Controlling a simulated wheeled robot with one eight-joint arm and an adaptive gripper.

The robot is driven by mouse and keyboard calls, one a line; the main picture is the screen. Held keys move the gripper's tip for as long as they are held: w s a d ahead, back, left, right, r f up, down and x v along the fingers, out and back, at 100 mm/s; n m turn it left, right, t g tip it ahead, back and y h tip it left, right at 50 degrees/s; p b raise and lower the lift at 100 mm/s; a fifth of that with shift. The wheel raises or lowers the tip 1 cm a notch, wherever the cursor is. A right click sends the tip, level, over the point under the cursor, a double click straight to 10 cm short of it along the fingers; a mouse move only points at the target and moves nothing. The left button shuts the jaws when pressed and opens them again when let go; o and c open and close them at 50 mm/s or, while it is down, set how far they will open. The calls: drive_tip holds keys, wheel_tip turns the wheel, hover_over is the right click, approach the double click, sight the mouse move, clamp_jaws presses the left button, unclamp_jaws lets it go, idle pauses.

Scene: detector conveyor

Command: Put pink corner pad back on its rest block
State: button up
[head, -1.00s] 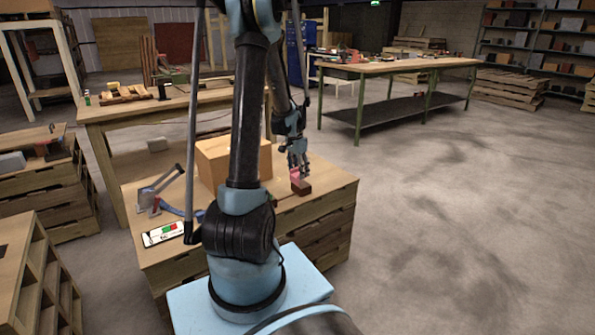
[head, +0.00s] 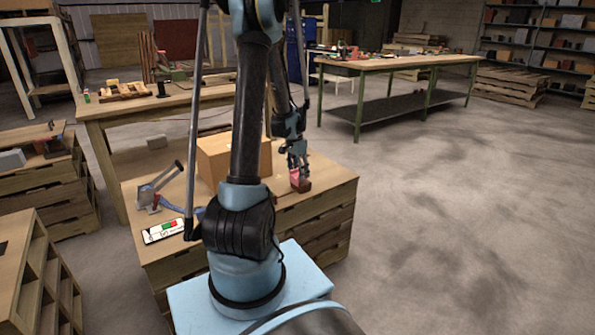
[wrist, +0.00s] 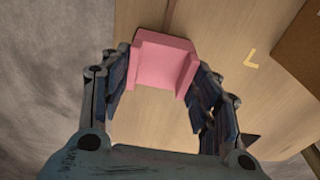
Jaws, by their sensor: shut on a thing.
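The pink corner pad (wrist: 162,60) is between the two fingers of my gripper (wrist: 160,82) in the wrist view, with a finger against each side. In the head view my gripper (head: 298,170) points down near the front right of the pallet-stack top, and the pink pad shows there too (head: 294,177). A small dark red-brown block (head: 305,187), likely the rest block, is directly by the pad's lower end. I cannot tell whether pad and block touch. I cannot make out the block in the wrist view.
A cardboard box (head: 215,160) stands behind and left of my gripper on the wooden pallet stack (head: 318,208). A grey clamp-like tool (head: 155,195) and a white labelled card (head: 164,231) lie at its left. The floor to the right is clear.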

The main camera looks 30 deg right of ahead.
drive_tip(key=shift+f, duration=1.2)
drive_tip(key=o, duration=1.2)
drive_tip(key=r, duration=0.4)
drive_tip(key=a+r, duration=0.1)
drive_tip(key=r, duration=0.7)
drive_tip(key=shift+a, duration=0.2)
drive_tip(key=shift+f, duration=0.1)
